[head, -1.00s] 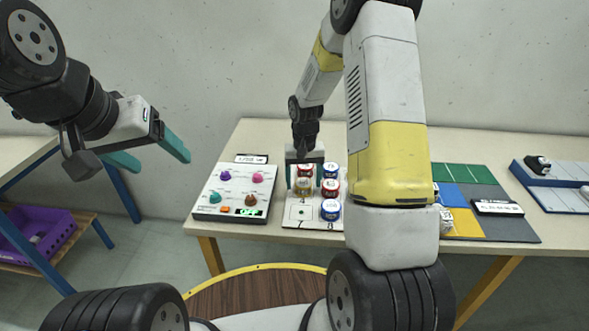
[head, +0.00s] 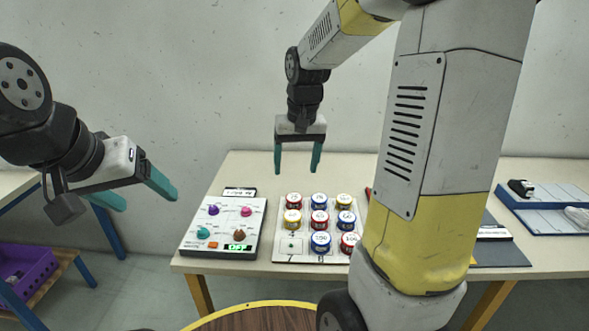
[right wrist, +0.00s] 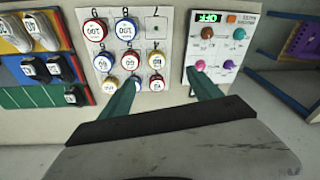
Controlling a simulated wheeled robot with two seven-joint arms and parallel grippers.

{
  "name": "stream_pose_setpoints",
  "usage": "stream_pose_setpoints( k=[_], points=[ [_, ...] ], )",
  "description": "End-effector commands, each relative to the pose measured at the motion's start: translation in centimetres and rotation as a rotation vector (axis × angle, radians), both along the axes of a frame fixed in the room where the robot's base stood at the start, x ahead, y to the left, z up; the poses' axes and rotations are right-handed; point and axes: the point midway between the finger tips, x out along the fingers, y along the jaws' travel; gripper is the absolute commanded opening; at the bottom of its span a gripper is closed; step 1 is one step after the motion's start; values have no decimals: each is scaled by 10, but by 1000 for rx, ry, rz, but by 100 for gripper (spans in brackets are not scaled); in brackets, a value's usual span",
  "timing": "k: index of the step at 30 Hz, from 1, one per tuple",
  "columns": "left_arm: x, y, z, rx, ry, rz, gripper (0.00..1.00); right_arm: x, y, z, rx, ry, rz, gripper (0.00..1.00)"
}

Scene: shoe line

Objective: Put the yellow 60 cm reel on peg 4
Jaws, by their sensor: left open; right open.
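The white peg board (head: 283,258) holds red, blue and yellow reels in three rows. A yellow reel (head: 292,218) sits on the left peg of the middle row; it also shows in the right wrist view (right wrist: 156,59). Another yellow reel (head: 343,201) sits at the far right of the board. The near-left peg (head: 291,243), with a 7 printed by it, is bare. The lengths on the yellow reels are too small to read. My right gripper (head: 297,170) is open and empty, raised above the board's far side. My left gripper (head: 148,200) is open and empty, left of the table.
A control box (head: 222,228) with coloured knobs and a green display stands left of the board. My right arm covers part of the table right of the board. A blue tray (head: 515,205) lies at the far right. A purple crate (head: 25,275) sits low at the left.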

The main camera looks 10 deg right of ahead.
Motion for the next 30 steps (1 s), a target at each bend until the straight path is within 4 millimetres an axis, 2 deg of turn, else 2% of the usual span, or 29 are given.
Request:
stream_pose_setpoints(
  k=[1, 6, 12, 15, 21, 30],
  points=[
    [0, 0, 0, 0, 0, 0, 73, -19, 1, 21, 13, -46, 7, 73],
    [0, 0, 0, 0, 0, 0, 73, -80, 6, 62, 49, -175, 38, 73],
    [0, 0, 0, 0, 0, 0, 73, -144, 12, 82, 87, -311, 74, 73],
    [0, 0, 0, 0, 0, 0, 73, -165, 15, 83, 100, -356, 86, 73],
    [0, 0, 0, 0, 0, 0, 73, -181, 17, 83, 109, -393, 98, 73],
    [0, 0, 0, 0, 0, 0, 73, -181, 17, 83, 110, -395, 98, 73]
  ],
)
